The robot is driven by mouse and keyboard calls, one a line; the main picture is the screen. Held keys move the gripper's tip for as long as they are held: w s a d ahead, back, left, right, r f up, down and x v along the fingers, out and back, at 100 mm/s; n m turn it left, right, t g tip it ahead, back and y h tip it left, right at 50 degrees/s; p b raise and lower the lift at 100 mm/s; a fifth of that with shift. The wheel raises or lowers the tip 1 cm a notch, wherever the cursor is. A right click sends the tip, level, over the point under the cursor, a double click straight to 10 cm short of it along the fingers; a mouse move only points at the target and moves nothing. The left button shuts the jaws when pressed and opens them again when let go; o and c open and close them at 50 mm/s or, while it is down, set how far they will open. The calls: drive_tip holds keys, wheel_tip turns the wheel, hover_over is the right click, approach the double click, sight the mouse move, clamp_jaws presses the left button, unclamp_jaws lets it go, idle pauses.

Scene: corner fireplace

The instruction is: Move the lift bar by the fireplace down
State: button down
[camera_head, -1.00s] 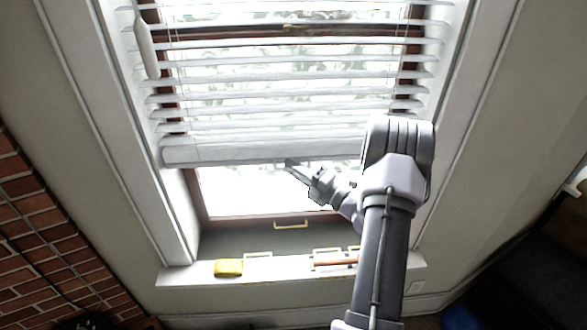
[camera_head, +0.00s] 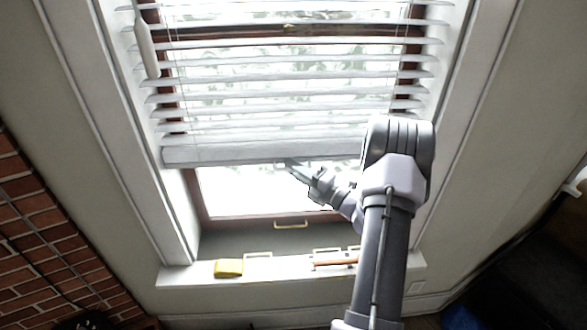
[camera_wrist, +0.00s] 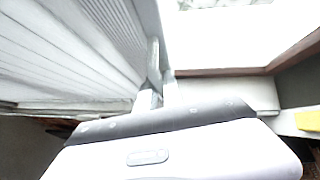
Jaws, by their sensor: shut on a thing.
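The lift bar (camera_head: 220,155) is the pale, wide bottom rail of the white window blind (camera_head: 290,72). It hangs roughly level across the window, with bare glass below it. My gripper (camera_head: 289,163) reaches in from the right and is shut on the lower edge of the bar, near its middle. In the wrist view, the fingers (camera_wrist: 155,64) meet the edge of the bar (camera_wrist: 147,22), with the slats to the left. The exact contact is hard to make out there.
The window sill (camera_head: 185,276) below holds a yellow item (camera_head: 228,267) and a thin orange-brown stick (camera_head: 335,262). A wand (camera_head: 146,45) hangs at the blind's left. A brick wall (camera_head: 45,235) stands at the left. The space between bar and sill is open.

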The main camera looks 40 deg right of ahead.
wheel_tip(320, 180, down, 28)
drive_tip(key=b, duration=1.5)
drive_tip(key=c, duration=1.5)
unclamp_jaws()
drive_tip(key=shift+s, duration=0.15)
drive_tip(key=p+v, duration=0.3)
drive_tip(key=v, duration=1.4)
drive_tip(key=shift+s, duration=0.1)
